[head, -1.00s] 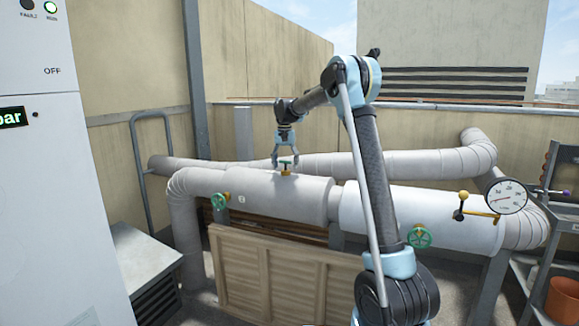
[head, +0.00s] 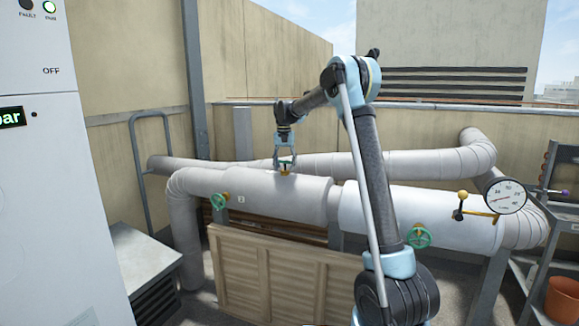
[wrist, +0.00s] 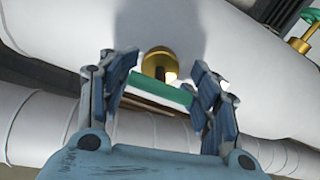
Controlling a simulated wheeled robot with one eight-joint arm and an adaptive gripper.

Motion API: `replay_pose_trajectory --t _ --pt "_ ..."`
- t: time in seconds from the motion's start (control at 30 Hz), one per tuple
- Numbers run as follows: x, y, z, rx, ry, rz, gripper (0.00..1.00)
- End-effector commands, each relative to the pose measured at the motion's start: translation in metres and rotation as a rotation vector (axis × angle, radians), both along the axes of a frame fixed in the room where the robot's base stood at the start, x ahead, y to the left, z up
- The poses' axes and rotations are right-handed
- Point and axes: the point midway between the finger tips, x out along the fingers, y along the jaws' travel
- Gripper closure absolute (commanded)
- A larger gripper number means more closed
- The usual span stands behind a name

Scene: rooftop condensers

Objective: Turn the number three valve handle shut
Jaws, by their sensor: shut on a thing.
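A green valve handle (head: 286,160) stands on a brass stem on top of the insulated grey pipe. My gripper (head: 285,158) points down over it and is shut on it. In the wrist view the green handle (wrist: 160,90) lies as a bar between the two blue fingers of my gripper (wrist: 162,95), with the round brass stem (wrist: 158,64) beyond it. I cannot read a number on this handle. The fingers cover parts of the handle's ends.
A green handwheel (head: 219,201) with a small tag (head: 241,199) beside it is on the left of the pipe. A wooden panel (head: 270,270) stands in front.

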Motion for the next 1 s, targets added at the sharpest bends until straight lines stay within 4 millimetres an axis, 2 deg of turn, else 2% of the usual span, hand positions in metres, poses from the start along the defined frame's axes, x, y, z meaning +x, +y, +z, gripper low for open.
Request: replay_pose_trajectory --t 0.37,1.0 --pt "-0.0003 0.0011 0.0006 -0.002 0.0 0.148 0.69" --pt "-0.002 0.0015 0.0008 0.0 -0.001 0.741 0.69"
